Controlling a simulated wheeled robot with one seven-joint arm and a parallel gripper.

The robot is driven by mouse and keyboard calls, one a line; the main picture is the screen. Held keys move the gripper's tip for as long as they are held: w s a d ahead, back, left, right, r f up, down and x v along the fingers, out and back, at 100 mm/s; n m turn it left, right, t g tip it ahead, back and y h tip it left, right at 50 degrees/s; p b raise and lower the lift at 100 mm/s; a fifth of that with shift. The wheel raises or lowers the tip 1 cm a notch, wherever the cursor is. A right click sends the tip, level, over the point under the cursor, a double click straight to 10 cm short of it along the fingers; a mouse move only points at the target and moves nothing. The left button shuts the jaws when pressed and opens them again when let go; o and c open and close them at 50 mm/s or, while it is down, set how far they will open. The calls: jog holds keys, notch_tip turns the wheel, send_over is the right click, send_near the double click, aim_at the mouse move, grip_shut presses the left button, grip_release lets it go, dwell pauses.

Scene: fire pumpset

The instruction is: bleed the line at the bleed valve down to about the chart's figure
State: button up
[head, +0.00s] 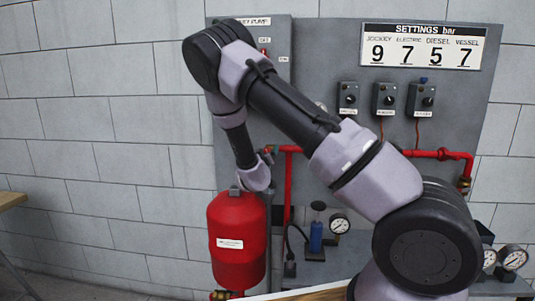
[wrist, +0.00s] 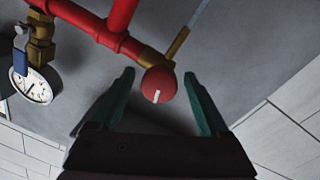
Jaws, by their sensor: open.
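The bleed valve appears to be the round red knob (wrist: 157,84) with a white mark, on a brass stem off the red pipe (wrist: 90,25) in the wrist view. My gripper (wrist: 159,73) is open, with one green finger on each side of the knob. I cannot tell whether either finger touches it. A white-faced gauge (wrist: 35,86) hangs from a brass fitting at the left; its reading is too small to tell. The settings chart (head: 422,46) in the head view reads jockey 9, electric 7, diesel 5, vessel 7.
A red pressure vessel (head: 237,241) stands below my wrist in the head view. Several switch boxes (head: 384,99) sit on the grey panel. A blue cylinder (head: 316,237) and another gauge (head: 339,223) stand low beside the vessel. A wooden surface (head: 12,200) is at far left.

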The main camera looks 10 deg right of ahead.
jog(key=v, duration=1)
jog(key=shift+s, duration=0.25)
jog(key=shift+f, duration=0.1)
jog(key=s+d+r+m+g+y, duration=0.2)
jog(key=s+r+m+g+y, duration=0.15)
jog(key=r, duration=0.35)
jog(key=s+d+r+m+g+y, duration=0.25)
jog(key=s+r+g+y, duration=0.2)
jog(key=r, duration=0.35)
jog(key=s+d+r, duration=0.1)
jog(key=s+r, duration=0.1)
jog(key=s, duration=0.5)
jog(key=s+d+r+g, duration=0.1)
jog(key=s+d+r, duration=0.1)
jog(key=s, duration=0.6)
jog(key=s+d+r+n, duration=0.1)
jog(key=s+d+r, duration=0.1)
jog(key=s+r, duration=0.2)
jog(key=s, duration=0.3)
jog(key=shift+s+g+y, duration=0.35)
jog(key=shift+g+y, duration=0.05)
